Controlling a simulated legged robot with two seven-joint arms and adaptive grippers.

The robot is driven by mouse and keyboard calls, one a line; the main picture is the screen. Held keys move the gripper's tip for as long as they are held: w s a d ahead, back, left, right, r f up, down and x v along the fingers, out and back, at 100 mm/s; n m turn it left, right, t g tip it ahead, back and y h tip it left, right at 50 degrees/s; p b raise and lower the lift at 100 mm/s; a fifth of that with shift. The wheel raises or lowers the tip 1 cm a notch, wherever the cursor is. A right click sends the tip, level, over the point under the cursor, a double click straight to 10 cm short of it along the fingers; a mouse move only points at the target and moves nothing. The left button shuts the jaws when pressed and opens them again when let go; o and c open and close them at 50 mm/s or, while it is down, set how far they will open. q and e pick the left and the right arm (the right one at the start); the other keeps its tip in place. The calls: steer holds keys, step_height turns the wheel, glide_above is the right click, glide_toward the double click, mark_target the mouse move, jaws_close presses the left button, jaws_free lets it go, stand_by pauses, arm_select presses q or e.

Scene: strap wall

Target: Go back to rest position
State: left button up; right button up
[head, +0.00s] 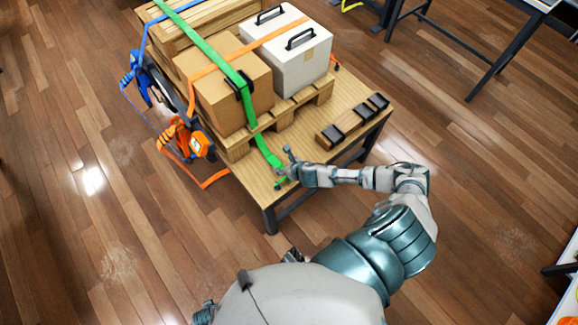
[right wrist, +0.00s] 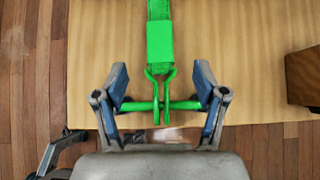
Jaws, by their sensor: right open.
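My right gripper (head: 285,168) is at the near edge of the wooden table (head: 250,178), at the lower end of the green strap (head: 205,45). In the right wrist view, the right gripper (right wrist: 160,92) is open. Its two blue-padded fingers stand on either side of the green double hook (right wrist: 160,95) and its green crossbar. The crossbar ends lie close to the fingers; I cannot tell whether they touch. My left gripper cannot be made out.
On the table, a pallet (head: 285,112) carries a cardboard box (head: 220,95) and a white case (head: 300,65). Orange (head: 200,145) and blue (head: 140,85) ratchets hang at the left side. Floor is clear at left.

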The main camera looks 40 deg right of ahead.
steer(key=v, duration=0.5)
steer(key=s+a+r+m+g, duration=0.25)
steer(key=s+a+m, duration=0.65)
steer(key=a+m, duration=0.6)
steer(key=s+d+r+m+g, duration=0.2)
steer(key=s+d+m, duration=0.1)
steer(key=s+m, duration=0.55)
steer(key=s+d+r+m+g, duration=0.15)
steer(key=s+m, duration=0.35)
steer(key=m, duration=0.6)
arm_select(q)
steer(key=shift+s+a+f+p, duration=0.1)
steer(key=shift+s+f+p, duration=0.15)
steer(key=shift+s+f, duration=0.25)
steer(key=shift+s+f+p, duration=0.25)
steer(key=shift+s+f, duration=0.05)
steer(key=shift+f, duration=0.3)
arm_select(e)
steer(key=s+f, duration=0.2)
steer(key=f, duration=1.2)
steer(key=s+d+f+g, duration=0.1)
steer(key=s+f, duration=0.1)
steer(key=f, duration=1.2)
steer(key=shift+s+f, duration=0.2)
steer(key=shift+s, duration=0.05)
